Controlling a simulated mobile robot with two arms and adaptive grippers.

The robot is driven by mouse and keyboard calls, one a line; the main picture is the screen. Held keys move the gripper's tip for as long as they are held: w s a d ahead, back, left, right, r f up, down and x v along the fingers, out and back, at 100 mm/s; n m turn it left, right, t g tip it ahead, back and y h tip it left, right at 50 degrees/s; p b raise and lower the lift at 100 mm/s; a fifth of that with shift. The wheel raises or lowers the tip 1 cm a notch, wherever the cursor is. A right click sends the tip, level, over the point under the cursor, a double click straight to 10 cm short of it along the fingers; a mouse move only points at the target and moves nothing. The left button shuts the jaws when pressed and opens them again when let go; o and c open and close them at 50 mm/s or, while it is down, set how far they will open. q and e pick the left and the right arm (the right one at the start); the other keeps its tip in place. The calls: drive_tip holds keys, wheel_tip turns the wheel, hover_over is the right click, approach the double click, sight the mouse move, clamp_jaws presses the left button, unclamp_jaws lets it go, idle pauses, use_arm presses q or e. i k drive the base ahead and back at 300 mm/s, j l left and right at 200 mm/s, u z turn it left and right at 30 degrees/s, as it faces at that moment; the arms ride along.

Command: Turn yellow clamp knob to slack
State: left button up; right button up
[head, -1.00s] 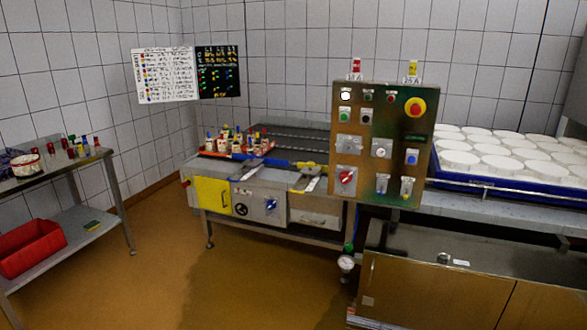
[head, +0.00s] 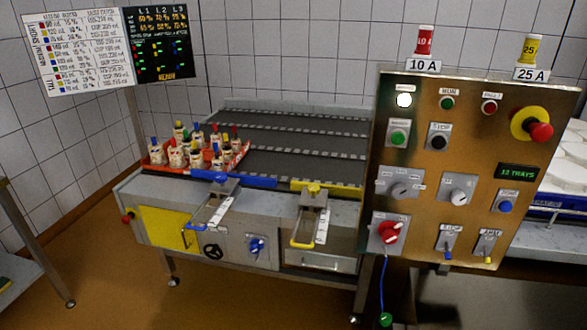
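The yellow clamp knob (head: 314,188) sits on top of a grey slide clamp at the front edge of the conveyor, right of its middle. A yellow rail (head: 340,189) runs beside it, and a yellow handle (head: 302,242) hangs at the clamp's lower end. A scale strip (head: 322,227) lies along the clamp. The knob is small in the head view, so I cannot tell which way it is turned. A similar clamp with a blue knob (head: 221,177) stands to its left. Neither of my grippers is in view.
A control panel (head: 465,130) stands close on the right and hides the conveyor's right end. A red tray (head: 153,151) of bottles sits on the conveyor's left. A side table (head: 25,222) edges in at far left. The floor in front is clear.

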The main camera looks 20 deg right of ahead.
sight(314, 190)
drive_tip(key=i+l+z, duration=0.1)
drive_tip(key=i+z, duration=0.3)
drive_tip(key=i+j+z, duration=0.15)
drive_tip(key=i+z, duration=0.3)
drive_tip(key=i, duration=0.15)
drive_tip(key=i+j+z, duration=0.25)
drive_tip(key=i+z, duration=0.15)
drive_tip(key=i, duration=0.1)
